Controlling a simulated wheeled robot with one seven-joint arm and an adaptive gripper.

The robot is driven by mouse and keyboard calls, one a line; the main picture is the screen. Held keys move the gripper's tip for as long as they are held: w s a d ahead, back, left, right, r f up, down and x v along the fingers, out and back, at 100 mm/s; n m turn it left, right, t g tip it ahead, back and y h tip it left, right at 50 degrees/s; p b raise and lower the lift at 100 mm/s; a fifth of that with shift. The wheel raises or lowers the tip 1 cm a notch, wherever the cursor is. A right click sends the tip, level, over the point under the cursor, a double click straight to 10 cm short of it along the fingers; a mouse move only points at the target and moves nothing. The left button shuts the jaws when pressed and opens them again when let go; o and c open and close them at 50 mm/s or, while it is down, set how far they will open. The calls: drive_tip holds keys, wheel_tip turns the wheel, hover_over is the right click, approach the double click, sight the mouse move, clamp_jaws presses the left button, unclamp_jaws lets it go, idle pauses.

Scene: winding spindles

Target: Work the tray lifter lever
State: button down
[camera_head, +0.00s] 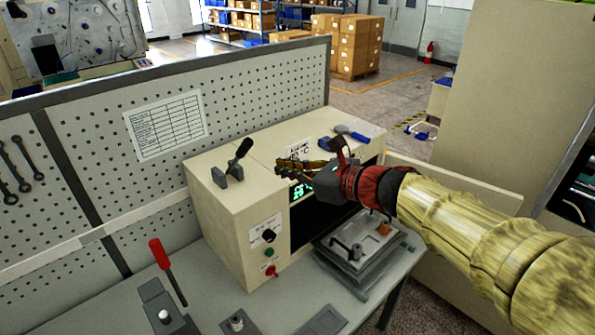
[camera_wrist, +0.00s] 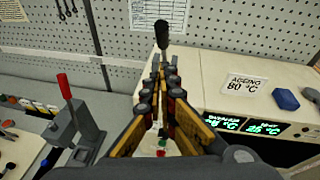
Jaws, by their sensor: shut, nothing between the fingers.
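A lever with a black handle (camera_head: 240,155) rises from a grey bracket on top of the beige oven, tilted to the right. In the wrist view its black knob (camera_wrist: 163,32) shows just beyond my fingertips. A second lever with a red handle (camera_head: 160,254) stands on a grey block on the bench; it also shows at the left of the wrist view (camera_wrist: 64,87). No label tells which one is the tray lifter lever. My gripper (camera_head: 280,174) is shut and empty above the oven top, to the right of the black lever and apart from it in the head view.
The beige oven (camera_head: 218,225) has a lit green display, a knob and buttons. A metal tray (camera_head: 345,268) with fittings sits before its opening. A blue-handled tool (camera_head: 350,132) lies on the oven's right top. A perforated panel (camera_head: 85,130) stands behind.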

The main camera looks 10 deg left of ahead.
drive_tip(key=w+a+r, duration=0.1)
drive_tip(key=w+a, duration=0.2)
drive_tip(key=a, duration=0.3)
drive_tip(key=shift+w+p, duration=0.25)
drive_tip(key=shift+p, duration=0.1)
drive_tip(key=shift+a+r+p, duration=0.1)
drive_tip(key=shift+p, duration=0.2)
